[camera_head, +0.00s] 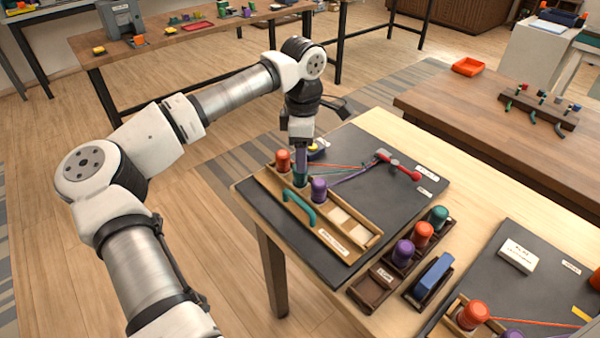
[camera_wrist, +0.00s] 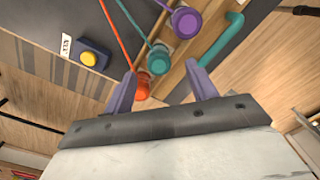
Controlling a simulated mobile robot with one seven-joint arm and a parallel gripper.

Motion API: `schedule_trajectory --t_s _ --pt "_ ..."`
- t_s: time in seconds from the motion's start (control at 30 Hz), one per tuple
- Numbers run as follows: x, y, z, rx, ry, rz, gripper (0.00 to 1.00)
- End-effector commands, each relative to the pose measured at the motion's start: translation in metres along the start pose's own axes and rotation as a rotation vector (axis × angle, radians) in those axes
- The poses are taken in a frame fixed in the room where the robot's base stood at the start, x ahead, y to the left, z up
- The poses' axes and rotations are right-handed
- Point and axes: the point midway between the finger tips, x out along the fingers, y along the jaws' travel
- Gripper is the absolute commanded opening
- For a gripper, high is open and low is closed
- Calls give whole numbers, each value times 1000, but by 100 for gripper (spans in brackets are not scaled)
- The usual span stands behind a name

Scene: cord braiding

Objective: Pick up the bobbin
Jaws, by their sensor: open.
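Three bobbins stand in a row in a wooden rack (camera_head: 330,232) on the dark mat: orange (camera_head: 283,161), teal (camera_head: 299,178) and purple (camera_head: 319,190). A cord runs from each. My gripper (camera_head: 301,168) points down over the teal bobbin. In the wrist view my open gripper (camera_wrist: 160,69) has the teal bobbin (camera_wrist: 158,58) centred at its fingertips; I cannot tell if it sits between them. The orange bobbin (camera_wrist: 142,88) shows close to the left finger. The purple bobbin (camera_wrist: 186,22) is farther off. The task does not say which bobbin it means.
A teal curved handle (camera_head: 300,206) is at the rack's front, near the right finger. The cords reach a red clamp (camera_head: 400,166). A yellow button (camera_wrist: 89,58) lies left. More bobbins stand in a dark holder (camera_head: 403,252) to the right. Empty rack slots lie right of purple.

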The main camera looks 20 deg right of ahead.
Motion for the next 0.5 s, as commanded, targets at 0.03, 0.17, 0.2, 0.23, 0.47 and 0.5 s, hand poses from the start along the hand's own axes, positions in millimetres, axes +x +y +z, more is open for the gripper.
schedule_trajectory --t_s 0.03,0.17,0.2,0.23,0.47,0.5 --pt "3 0 0 0 0 0 57" --pt "11 0 -1 -1 0 -1 57" --pt "15 0 -2 0 -2 -2 57" --pt "18 0 -2 0 -2 -2 57" --pt "52 2 -5 0 -2 -1 57" --pt "55 2 -5 0 -3 -1 57"
